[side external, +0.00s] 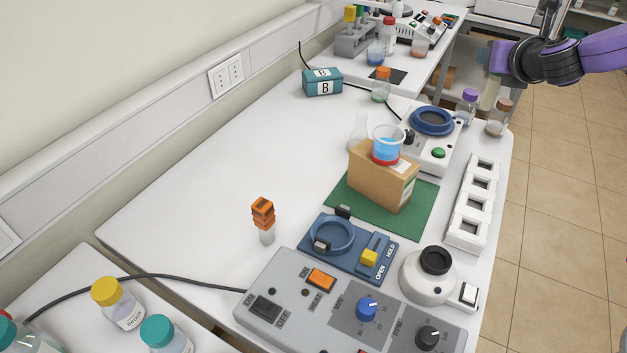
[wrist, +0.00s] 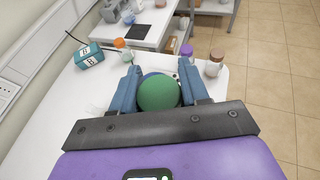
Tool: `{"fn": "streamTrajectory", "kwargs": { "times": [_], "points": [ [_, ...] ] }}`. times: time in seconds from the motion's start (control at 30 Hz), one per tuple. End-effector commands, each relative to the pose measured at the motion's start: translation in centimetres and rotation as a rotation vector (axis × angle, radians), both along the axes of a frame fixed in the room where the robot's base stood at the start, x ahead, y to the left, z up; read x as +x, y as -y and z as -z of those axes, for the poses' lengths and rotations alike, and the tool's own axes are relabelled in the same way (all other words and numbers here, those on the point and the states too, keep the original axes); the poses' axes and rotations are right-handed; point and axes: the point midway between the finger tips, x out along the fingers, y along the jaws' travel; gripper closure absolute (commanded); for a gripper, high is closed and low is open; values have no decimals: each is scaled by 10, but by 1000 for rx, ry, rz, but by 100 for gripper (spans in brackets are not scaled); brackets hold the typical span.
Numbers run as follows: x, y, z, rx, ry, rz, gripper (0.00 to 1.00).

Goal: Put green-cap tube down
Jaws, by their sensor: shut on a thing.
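My gripper (side external: 495,60) is at the upper right in the side view, raised above the far right part of the bench. In the wrist view its two blue fingers (wrist: 161,92) are closed around the round green cap (wrist: 158,93) of the tube. The tube body (side external: 489,94) hangs below the gripper in the side view, holding pale yellowish contents, near the purple-cap and brown-cap bottles. The green cap is hidden by the fingers in the side view. A white rack with several square openings (side external: 473,203) stands along the bench's right edge, apart from the tube.
A purple-cap bottle (side external: 466,106) and a brown-cap bottle (side external: 499,117) stand below the gripper. A device with a blue ring (side external: 431,122) is beside them. A cardboard box (side external: 383,178) bears a beaker of blue liquid (side external: 388,142).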

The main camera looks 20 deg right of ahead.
Motion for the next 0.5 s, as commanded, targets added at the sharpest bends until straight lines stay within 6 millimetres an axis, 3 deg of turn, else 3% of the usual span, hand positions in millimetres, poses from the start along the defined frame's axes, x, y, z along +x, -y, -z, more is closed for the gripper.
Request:
{"fn": "streamTrajectory", "kwargs": {
  "times": [0.03,0.23,0.4,0.5],
  "points": [
    [3,-24,-1,1,1,-75,87],
    [3,-118,-2,2,0,-377,87],
    [-14,-193,0,5,-1,-621,87],
    [-27,-226,3,4,-2,-736,87]
  ]
}}
